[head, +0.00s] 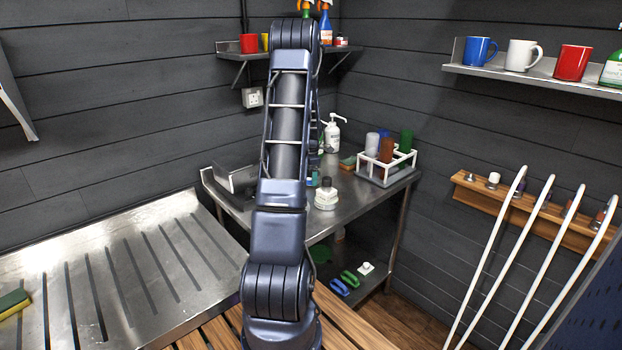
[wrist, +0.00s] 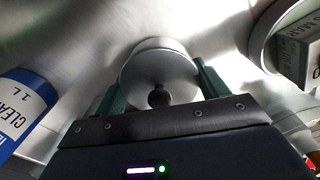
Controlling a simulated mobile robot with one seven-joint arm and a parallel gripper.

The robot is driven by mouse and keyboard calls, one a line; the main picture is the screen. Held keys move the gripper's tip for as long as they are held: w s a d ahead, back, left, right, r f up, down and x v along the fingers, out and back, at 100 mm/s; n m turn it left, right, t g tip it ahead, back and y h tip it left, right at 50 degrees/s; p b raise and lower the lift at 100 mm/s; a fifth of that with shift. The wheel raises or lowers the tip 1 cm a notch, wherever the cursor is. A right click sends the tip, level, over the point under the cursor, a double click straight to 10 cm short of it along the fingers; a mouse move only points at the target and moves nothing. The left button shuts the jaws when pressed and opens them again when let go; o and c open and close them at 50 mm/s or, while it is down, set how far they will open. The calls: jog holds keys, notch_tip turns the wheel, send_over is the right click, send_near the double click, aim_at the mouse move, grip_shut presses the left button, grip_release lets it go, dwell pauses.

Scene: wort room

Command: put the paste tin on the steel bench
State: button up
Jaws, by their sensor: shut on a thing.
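In the wrist view my gripper (wrist: 158,78) has its two green fingers closed on either side of a round, pale grey tin (wrist: 155,66), which I take for the paste tin. A small dark knob shows in front of the tin. Bright brushed steel lies beyond the tin; I cannot tell whether the tin touches it. In the head view the steel bench (head: 348,205) stands in the corner. My own arm reaches over it and hides my gripper and the held tin.
A blue-labelled bottle (wrist: 17,112) is left of my gripper; a round metal rim and a boxy labelled thing (wrist: 300,50) are right. On the bench are a white jar (head: 326,196), a pump bottle (head: 332,134) and a white rack (head: 386,168). The bench's front has bare room.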

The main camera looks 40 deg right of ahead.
jog(key=shift+w+d+f, duration=0.2)
jog(key=shift+f, duration=0.35)
jog(key=shift+f, duration=0.15)
jog(key=o, duration=1.5)
jog(key=shift+o, duration=0.2)
notch_tip(320, 180, up, 12)
jog(key=shift+r, duration=0.15)
